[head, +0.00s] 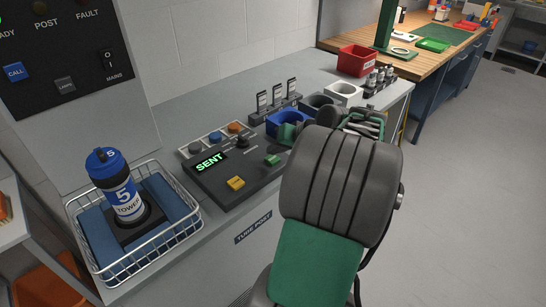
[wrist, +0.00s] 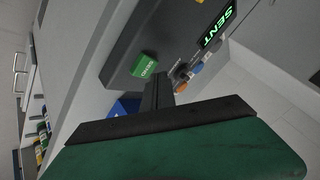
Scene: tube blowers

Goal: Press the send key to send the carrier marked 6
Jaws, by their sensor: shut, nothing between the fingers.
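The green send key (head: 272,160) is on the sloped dark control panel (head: 215,185). It also shows in the wrist view (wrist: 144,64), with its label readable. The panel's display (head: 209,163) reads "SENT" in green. My gripper (wrist: 159,88) is shut and empty, its dark fingers close to the send key in the wrist view and apart from it as far as I can tell. In the head view my arm hides most of the gripper. A blue carrier marked 5 (head: 124,190) stands upright in the wire basket (head: 135,262). I see no carrier marked 6.
The panel also has a yellow key (head: 236,183), a dark knob (head: 242,141) and coloured buttons behind. A blue bin (head: 284,122), a white holder (head: 343,93) and a red bin (head: 357,60) stand further along the counter. The floor at right is clear.

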